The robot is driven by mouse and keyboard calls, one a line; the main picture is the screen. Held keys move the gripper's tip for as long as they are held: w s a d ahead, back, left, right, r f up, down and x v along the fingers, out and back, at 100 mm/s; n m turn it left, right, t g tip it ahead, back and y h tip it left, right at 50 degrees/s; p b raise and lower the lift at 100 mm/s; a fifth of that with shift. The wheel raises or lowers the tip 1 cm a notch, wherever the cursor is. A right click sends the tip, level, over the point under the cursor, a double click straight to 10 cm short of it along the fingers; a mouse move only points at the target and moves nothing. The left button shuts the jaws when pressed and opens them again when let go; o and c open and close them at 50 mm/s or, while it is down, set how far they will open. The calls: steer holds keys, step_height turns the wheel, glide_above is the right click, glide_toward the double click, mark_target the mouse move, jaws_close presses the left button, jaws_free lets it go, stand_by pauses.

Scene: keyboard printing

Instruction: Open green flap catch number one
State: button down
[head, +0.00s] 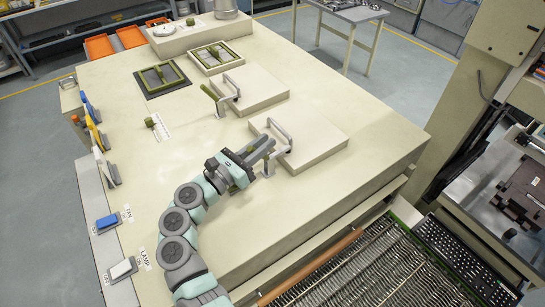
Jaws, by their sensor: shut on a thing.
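My gripper (264,149) is at the left edge of the nearer cream flap (318,140), beside its grey handle (283,141). It is shut on a green catch (258,157), which the fingers mostly hide. The farther cream flap (262,88) lies flat behind it, with its own grey handle (232,92). A second green catch (211,94) stands tilted at that flap's left edge. Both flaps lie flat on the bench top. I cannot read any number on either catch.
The cream bench top (200,130) is clear around my arm. A small green knob (150,122) and two green-framed panels stand farther back. Coloured switches line the left edge. A ribbed machine bed (390,270) with a black keyboard (465,260) lies at the front right.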

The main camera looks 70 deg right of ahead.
steer(key=c, duration=1.4)
jaws_free()
steer(key=shift+a, duration=0.1)
steer(key=shift+o, duration=0.2)
step_height(320, 180, up, 20)
steer(key=b, duration=0.3)
